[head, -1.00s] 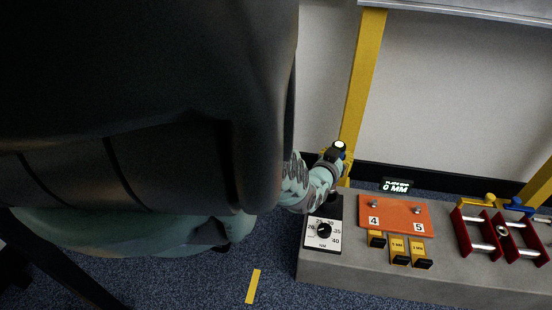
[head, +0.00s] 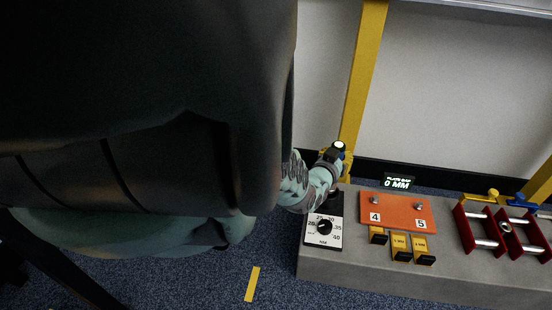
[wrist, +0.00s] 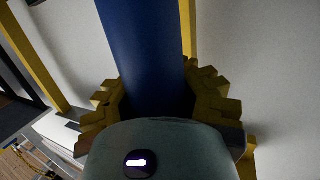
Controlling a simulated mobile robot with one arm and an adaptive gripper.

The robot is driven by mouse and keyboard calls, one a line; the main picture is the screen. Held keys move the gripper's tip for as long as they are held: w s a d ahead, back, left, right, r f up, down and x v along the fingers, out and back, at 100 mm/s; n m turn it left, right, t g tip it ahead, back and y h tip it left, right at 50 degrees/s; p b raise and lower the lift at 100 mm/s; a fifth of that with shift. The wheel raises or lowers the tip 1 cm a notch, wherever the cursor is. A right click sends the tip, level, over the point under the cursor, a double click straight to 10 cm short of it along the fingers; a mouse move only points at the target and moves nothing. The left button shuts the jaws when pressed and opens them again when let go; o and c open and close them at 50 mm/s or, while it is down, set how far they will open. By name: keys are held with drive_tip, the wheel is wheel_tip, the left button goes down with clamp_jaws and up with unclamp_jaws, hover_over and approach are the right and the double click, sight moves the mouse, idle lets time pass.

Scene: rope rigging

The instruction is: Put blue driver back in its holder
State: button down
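The blue driver (wrist: 145,50) shows in the wrist view as a thick blue shaft running up from my gripper to the top edge. My gripper (wrist: 158,100) has yellow stepped fingers on both sides of the shaft, close against it. In the head view my gripper (head: 338,155) is beside the lower part of a yellow post, above the left end of a grey bench. Only a small bit of blue shows there; my arm hides much of the driver. I cannot make out a holder for the driver.
The grey bench (head: 360,268) carries a torque dial (head: 324,227), an orange plate (head: 396,210) marked 4 and 5, yellow-black blocks (head: 401,246) and red-framed turnbuckles (head: 482,231). The yellow post (head: 363,75) stands close to my gripper. A small display (head: 398,183) reads 0 MM.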

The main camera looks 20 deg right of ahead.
drive_tip(key=shift+w+f+b, duration=0.1)
drive_tip(key=shift+f+b, duration=0.3)
drive_tip(key=shift+b, duration=0.05)
idle(0.5)
drive_tip(key=shift+f+b, duration=0.3)
drive_tip(key=shift+b, duration=0.05)
drive_tip(key=shift+f+b, duration=1)
drive_tip(key=shift+f, duration=0.05)
drive_tip(key=shift+f+b, duration=1.15)
drive_tip(key=shift+f, duration=0.05)
drive_tip(key=c, duration=0.8)
unclamp_jaws()
drive_tip(key=shift+c, duration=0.2)
